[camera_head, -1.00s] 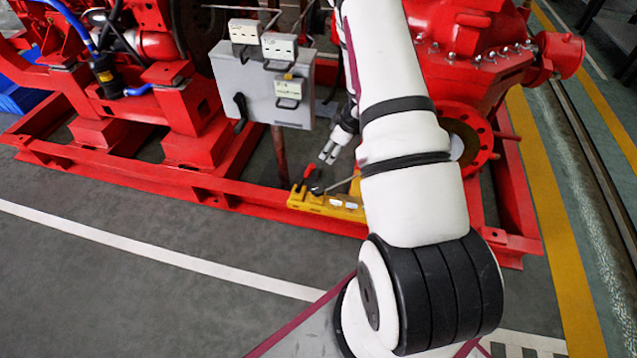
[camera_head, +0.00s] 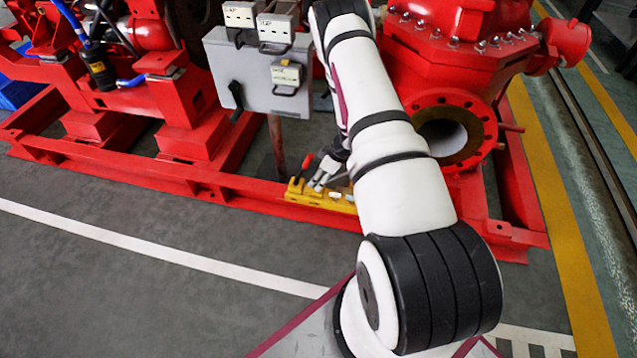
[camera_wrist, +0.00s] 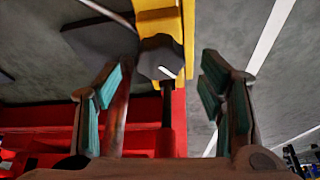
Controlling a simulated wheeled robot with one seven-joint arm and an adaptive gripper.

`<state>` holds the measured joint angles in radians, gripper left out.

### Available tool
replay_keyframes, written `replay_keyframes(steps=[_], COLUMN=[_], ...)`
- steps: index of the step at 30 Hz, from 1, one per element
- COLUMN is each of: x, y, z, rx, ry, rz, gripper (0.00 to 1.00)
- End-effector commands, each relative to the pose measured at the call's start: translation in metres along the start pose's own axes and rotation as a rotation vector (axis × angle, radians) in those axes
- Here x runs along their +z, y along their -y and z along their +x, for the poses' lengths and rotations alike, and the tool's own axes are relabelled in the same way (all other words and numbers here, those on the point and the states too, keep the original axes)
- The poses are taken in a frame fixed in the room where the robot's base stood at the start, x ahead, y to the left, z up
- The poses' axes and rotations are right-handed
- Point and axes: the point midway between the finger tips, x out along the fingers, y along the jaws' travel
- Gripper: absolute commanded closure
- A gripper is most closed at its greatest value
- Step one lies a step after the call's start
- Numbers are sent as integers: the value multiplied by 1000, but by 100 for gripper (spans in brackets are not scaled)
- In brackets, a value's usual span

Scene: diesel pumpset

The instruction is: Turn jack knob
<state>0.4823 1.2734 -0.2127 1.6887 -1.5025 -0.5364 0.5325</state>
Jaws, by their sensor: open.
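The yellow jack (camera_head: 330,197) sits at the red base rail in the head view, with a small red-tipped lever at its left end. In the wrist view its yellow body (camera_wrist: 188,40) runs up from the middle. A dark faceted knob (camera_wrist: 160,57), which looks like the jack knob, shows in front of it, with a black shaft below. My gripper (camera_wrist: 166,66) is open, its teal-padded fingers apart on either side of the knob, with a visible gap on both sides. In the head view my gripper (camera_head: 324,178) is low at the jack, and the knob cannot be made out there.
A grey control box (camera_head: 255,75) on a post stands behind the jack to the left. The red pump flange (camera_head: 450,135) is right of my arm. The red base rail (camera_head: 150,175) runs along the machine. Grey floor in front is clear.

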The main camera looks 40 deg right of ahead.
Motion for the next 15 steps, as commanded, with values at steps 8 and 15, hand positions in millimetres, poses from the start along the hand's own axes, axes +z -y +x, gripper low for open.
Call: replay_keyframes(steps=[8,15], x=[0,0], y=[0,0], z=[23,24], rx=[1,1], ry=[0,0], rz=[0,0], gripper=[37,37])
